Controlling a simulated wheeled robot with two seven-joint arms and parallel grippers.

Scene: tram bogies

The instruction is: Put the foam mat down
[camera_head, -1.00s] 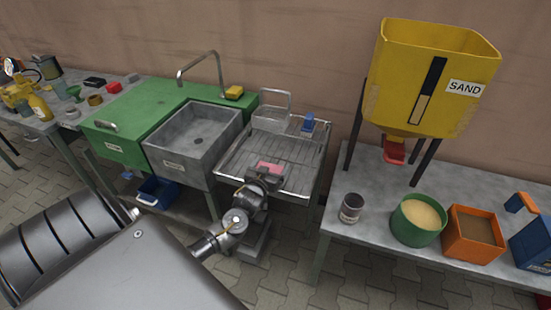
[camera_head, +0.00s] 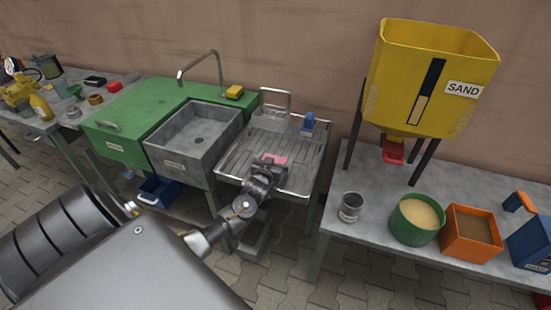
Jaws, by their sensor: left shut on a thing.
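A small pink piece, which looks like the foam mat (camera_head: 277,159), shows at the tip of my left gripper (camera_head: 268,163) over the metal draining rack (camera_head: 300,152). The gripper is shut on it, and the wrist hides its near part. I cannot tell whether the mat touches the rack's bars. My right gripper is not in view.
A grey sink (camera_head: 197,140) in a green cabinet (camera_head: 125,135) stands left of the rack. A wire basket (camera_head: 273,112) and a blue object (camera_head: 309,123) are at the rack's back. Right is a table (camera_head: 370,200) with a green bucket (camera_head: 416,220) and yellow sand hopper (camera_head: 425,85).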

